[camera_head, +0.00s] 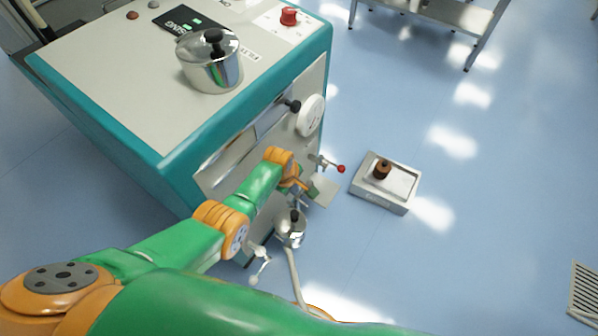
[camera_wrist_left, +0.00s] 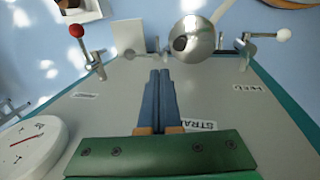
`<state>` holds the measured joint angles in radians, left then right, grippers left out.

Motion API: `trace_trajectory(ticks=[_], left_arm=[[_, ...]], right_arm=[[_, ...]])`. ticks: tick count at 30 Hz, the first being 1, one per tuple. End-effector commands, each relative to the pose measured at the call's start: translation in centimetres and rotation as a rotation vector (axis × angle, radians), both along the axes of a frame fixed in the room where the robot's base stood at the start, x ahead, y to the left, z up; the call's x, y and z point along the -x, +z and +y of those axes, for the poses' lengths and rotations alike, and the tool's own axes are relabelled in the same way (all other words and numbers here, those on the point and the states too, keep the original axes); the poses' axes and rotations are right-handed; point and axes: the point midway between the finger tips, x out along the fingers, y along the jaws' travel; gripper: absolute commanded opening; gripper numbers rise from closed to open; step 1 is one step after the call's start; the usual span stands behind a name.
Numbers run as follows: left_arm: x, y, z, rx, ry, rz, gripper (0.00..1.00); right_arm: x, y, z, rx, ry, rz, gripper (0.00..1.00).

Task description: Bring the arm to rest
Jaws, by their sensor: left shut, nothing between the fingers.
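My left arm (camera_head: 180,246), green and orange, reaches from the lower left to the front face of a teal and grey machine (camera_head: 110,75). Its gripper (camera_head: 299,199) is small and partly hidden by the wrist in the head view. In the left wrist view the two dark fingers (camera_wrist_left: 160,76) lie together, shut and empty, over the machine's grey panel (camera_wrist_left: 110,108). Whether they touch the panel cannot be told. My right gripper is not in view.
Near the gripper are a red-knobbed lever (camera_head: 340,168), a white-knobbed lever (camera_wrist_left: 283,35), a shiny metal vessel (camera_head: 291,230) and a white dial (camera_head: 311,116). A lidded pot (camera_head: 208,68) stands on top. A low grey box (camera_head: 382,204) sits on open floor.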

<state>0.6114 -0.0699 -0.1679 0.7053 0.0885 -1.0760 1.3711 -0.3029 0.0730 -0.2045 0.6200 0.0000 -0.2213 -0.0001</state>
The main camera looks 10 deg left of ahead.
Motion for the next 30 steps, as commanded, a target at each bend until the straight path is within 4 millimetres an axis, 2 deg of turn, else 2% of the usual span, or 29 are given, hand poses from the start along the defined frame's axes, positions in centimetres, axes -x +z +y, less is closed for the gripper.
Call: trace_trajectory(ticks=[3,5,8,10,11,12,15,18,22,30], left_arm=[[0.3,-0.1,0.1,-0.003,-0.01,0.002,0.0],[1.8,-0.8,0.5,-0.025,-0.07,0.01,0.0],[8.4,-3.5,2.3,-0.107,-0.333,0.032,0.0],[15.0,-5.3,3.8,-0.17,-0.587,0.045,0.0],[17.8,-5.8,4.4,-0.195,-0.695,0.051,0.0],[21.5,-6.3,5.1,-0.222,-0.834,0.056,0.0],[29.3,-6.4,6.4,-0.265,-1.126,0.063,0.0],[34.2,-6.0,7.1,-0.287,-1.319,0.061,0.0],[36.4,-6.0,7.4,-0.296,-1.415,0.054,0.0],[36.3,-6.3,7.4,-0.298,-1.419,0.053,0.0]], right_arm=[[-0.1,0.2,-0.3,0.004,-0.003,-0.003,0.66],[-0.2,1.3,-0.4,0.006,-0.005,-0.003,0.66],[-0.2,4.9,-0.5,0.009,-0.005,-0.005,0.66],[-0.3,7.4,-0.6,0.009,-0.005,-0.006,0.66],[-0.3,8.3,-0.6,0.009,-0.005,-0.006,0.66],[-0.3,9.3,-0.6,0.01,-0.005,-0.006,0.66],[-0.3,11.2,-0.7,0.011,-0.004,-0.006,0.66],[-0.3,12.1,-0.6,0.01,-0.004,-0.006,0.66],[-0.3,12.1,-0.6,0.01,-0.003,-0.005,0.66],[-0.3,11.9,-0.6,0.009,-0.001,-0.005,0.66]])
